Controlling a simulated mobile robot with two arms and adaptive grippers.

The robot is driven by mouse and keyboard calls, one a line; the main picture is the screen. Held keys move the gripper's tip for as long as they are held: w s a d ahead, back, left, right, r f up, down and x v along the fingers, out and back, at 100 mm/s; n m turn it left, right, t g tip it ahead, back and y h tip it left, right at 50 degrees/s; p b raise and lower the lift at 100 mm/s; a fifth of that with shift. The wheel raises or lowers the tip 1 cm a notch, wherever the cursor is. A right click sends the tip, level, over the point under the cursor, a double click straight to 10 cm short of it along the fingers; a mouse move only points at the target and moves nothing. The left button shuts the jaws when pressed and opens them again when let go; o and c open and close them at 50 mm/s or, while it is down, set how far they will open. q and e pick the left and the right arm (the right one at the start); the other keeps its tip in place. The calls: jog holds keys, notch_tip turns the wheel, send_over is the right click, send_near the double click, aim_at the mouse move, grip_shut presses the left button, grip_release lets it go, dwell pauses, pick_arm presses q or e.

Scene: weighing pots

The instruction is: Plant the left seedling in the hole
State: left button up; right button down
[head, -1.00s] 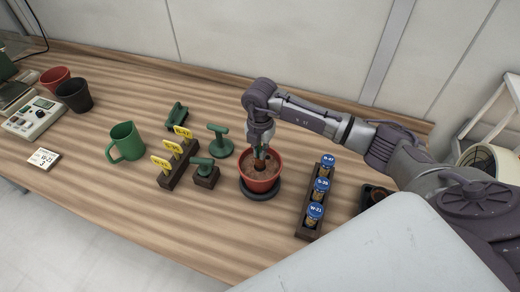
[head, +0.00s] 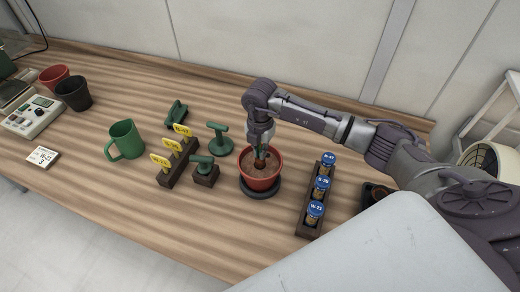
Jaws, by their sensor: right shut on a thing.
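A red pot (head: 262,185) filled with brown soil (head: 247,166) stands on a dark saucer (head: 260,196) near the middle of the table. My right gripper (head: 261,151) reaches down over the pot and is shut on a seedling (head: 260,163). Only a little green and a reddish-brown lower part of the seedling show between and below the fingers. The seedling's lower end is at the soil; the hole is hidden, so I cannot tell how deep it sits. My left gripper is out of view.
A rack (head: 309,208) of blue-capped vials stands right of the pot. Left of it are green tools (head: 220,139), a block of yellow labels (head: 173,165) and a green jug (head: 125,141). A scale (head: 33,117) and empty pots (head: 73,93) are farther left. The front-centre table is clear.

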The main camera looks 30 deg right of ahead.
jog(key=shift+f+b, duration=1.5)
jog(key=shift+f, duration=0.6)
jog(key=c, duration=0.7)
grip_release()
jog(key=shift+o, duration=0.2)
jog(key=shift+r, duration=0.15)
jog(key=shift+r+p, duration=4.25)
jog(key=shift+r, duration=1.4)
jog(key=shift+f, duration=0.1)
